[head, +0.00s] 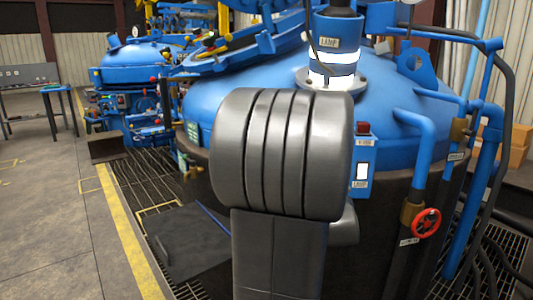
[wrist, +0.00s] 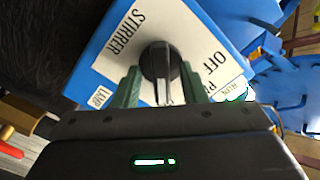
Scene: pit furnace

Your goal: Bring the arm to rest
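In the wrist view my gripper (wrist: 160,82) has its two green fingers apart, one on each side of a black rotary knob (wrist: 161,62). A gap shows between each finger and the knob's raised grip, which points down toward the gripper. The knob sits on a white plate (wrist: 122,62) marked STIRRER and OFF, on a blue box (wrist: 220,12). In the head view my dark grey arm fills the middle, and my gripper is hidden behind it.
A blue domed furnace lid (head: 410,100) stands close behind my arm. A blue box with a red button (head: 362,128), pipes and a red valve wheel (head: 426,223) are at right. The floor (head: 45,215) at left is open, with a table (head: 58,100) far back.

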